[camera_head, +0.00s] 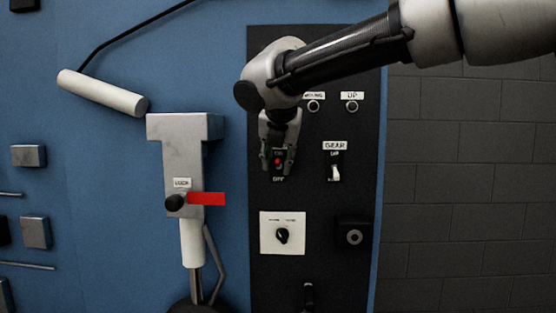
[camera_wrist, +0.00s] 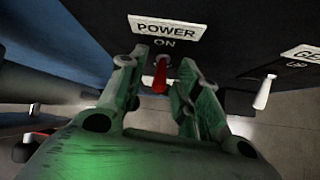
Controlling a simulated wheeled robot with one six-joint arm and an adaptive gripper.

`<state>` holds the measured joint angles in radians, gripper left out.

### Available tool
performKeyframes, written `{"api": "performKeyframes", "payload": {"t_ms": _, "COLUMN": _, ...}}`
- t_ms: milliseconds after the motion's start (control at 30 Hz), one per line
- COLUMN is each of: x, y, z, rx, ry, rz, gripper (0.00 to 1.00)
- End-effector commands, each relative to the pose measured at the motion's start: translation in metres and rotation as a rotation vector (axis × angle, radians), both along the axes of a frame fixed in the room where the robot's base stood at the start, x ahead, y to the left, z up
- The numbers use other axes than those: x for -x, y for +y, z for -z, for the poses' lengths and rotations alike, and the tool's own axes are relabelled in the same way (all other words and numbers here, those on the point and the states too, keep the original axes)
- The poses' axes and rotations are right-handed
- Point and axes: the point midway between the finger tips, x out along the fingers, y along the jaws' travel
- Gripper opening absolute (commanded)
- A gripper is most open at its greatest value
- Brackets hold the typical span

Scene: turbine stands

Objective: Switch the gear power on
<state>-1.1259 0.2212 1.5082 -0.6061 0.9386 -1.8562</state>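The gear switch (camera_head: 336,172) is a white lever under a GEAR label (camera_head: 335,145) on the black panel, and its lever appears to point down. In the wrist view its white lever (camera_wrist: 264,92) is at the right, beside a cut-off label. My gripper (camera_head: 279,164) is at the switch to the left of it, pointing down. That switch has a red lever (camera_wrist: 161,75) and a POWER label (camera_wrist: 168,28) with ON below it. My fingers (camera_wrist: 156,88) are apart, one on each side of the red lever. I cannot tell whether they touch it.
The black panel (camera_head: 310,215) also carries a rotary knob (camera_head: 282,236), a round-centred black fitting (camera_head: 353,236) and two small buttons at the top. A grey lever unit (camera_head: 183,150) with a red tab (camera_head: 206,199) stands to the left on the blue wall. A brick wall is at right.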

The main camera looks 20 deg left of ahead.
Motion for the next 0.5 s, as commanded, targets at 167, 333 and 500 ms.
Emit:
{"api": "performKeyframes", "payload": {"t_ms": 167, "x": 0.000, "y": 0.000, "z": 0.001, "rx": 0.002, "ry": 0.002, "rz": 0.001, "gripper": 0.34}}
{"api": "performKeyframes", "payload": {"t_ms": 333, "x": 0.005, "y": -0.002, "z": -0.005, "rx": 0.002, "ry": 0.001, "rz": 0.000, "gripper": 0.34}}
{"api": "performKeyframes", "payload": {"t_ms": 500, "x": 0.025, "y": -0.009, "z": -0.029, "rx": -0.001, "ry": 0.000, "rz": -0.002, "gripper": 0.34}}
